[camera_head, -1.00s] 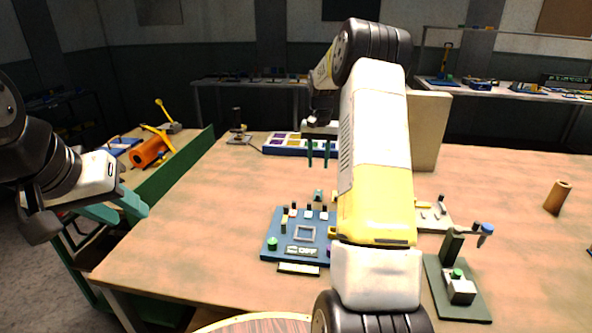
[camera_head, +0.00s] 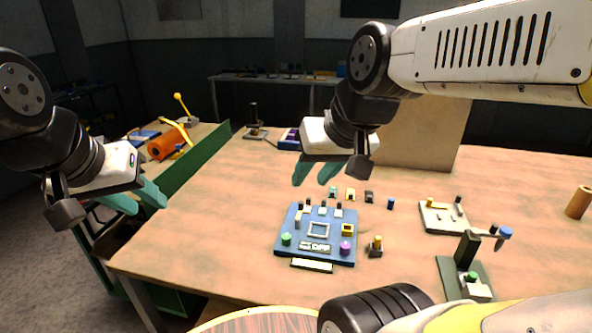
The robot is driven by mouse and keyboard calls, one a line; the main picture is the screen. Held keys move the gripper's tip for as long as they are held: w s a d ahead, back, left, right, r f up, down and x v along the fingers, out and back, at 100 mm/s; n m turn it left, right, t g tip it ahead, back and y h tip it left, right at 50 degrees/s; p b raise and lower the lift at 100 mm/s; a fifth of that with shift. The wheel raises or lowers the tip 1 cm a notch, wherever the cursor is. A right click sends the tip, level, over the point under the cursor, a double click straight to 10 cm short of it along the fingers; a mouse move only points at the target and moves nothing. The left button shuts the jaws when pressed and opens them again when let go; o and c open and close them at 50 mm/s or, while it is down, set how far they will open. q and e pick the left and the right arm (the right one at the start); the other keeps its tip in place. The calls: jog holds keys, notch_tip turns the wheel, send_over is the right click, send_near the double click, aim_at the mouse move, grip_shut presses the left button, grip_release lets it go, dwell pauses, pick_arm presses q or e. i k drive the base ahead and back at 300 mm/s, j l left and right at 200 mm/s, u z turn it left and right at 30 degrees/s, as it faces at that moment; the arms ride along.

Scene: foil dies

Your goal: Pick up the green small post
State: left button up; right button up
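A blue board (camera_head: 291,252) with several small pieces lies on the table. A green round-topped post (camera_head: 286,239) stands at its front left corner. A small teal-green post (camera_head: 332,192) stands on the table behind the board. I cannot tell for sure which of these is the green small post. My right gripper (camera_head: 315,175) hangs above and behind the board, with its teal fingers apart, pointing down and empty. My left gripper (camera_head: 138,200) is open and empty beyond the table's left edge.
A yellow post (camera_head: 350,194), a dark post (camera_head: 369,197) and a blue post (camera_head: 390,203) stand behind the board. A yellow-topped piece (camera_head: 375,246) stands right of it. A beige plate (camera_head: 443,218) and a green-based fixture (camera_head: 450,277) are farther right. The table's left part is clear.

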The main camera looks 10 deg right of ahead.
aim_at(472, 276)
jog(key=z, duration=2.2)
